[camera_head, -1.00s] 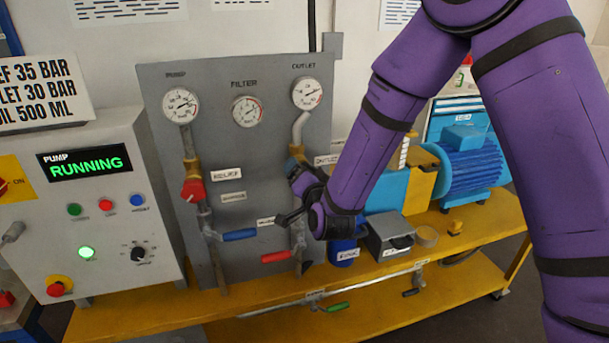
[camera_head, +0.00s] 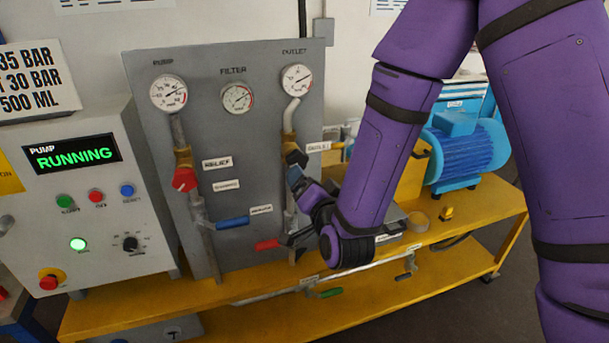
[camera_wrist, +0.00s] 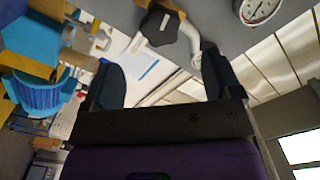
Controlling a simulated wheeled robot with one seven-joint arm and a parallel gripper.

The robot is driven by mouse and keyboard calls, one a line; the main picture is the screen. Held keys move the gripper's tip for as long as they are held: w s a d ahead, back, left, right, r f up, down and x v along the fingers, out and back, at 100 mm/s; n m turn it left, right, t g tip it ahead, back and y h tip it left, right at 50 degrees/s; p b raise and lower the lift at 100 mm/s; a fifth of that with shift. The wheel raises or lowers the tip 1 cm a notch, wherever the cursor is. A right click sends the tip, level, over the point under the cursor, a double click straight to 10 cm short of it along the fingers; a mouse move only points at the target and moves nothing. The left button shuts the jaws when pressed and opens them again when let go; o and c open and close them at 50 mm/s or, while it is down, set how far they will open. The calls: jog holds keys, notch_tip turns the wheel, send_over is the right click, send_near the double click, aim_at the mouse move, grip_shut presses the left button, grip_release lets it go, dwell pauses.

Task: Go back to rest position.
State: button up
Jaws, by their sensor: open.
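My gripper (camera_head: 287,211) is in front of the outlet side of the grey panel (camera_head: 245,130), at the end of my bent purple arm. In the wrist view my gripper (camera_wrist: 165,75) has its two dark fingers wide apart, with nothing between them. A black knob (camera_wrist: 160,24) on the outlet pipe shows beyond the fingertips, apart from them. The same knob (camera_head: 296,158) shows just above my gripper in the head view. The red-handled lever (camera_head: 267,245) is close to my gripper; I cannot tell whether they touch.
The pump control box (camera_head: 90,215) reads RUNNING at left. A red relief knob (camera_head: 184,179) and blue lever (camera_head: 232,222) are on the panel. A blue motor (camera_head: 465,150) stands on the yellow bench (camera_head: 480,218) at right. A green lever (camera_head: 329,293) is below.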

jog(key=shift+s+d, duration=0.15)
jog(key=shift+s, duration=0.2)
jog(key=s+d+r+n+g+h, duration=0.2)
jog(key=d+r+n+g, duration=0.3)
jog(key=d+r, duration=0.7)
jog(key=s+d+r+g+h, duration=0.1)
jog(key=s+d+r+g, duration=0.2)
jog(key=s+d, duration=0.4)
jog(key=s+d+r+g+h, duration=0.2)
jog(key=s+d+r+g, duration=0.2)
jog(key=s, duration=1)
jog(key=d, duration=0.3)
jog(key=shift+s, duration=0.4)
jog(key=shift+d, duration=0.1)
dwell(1.4)
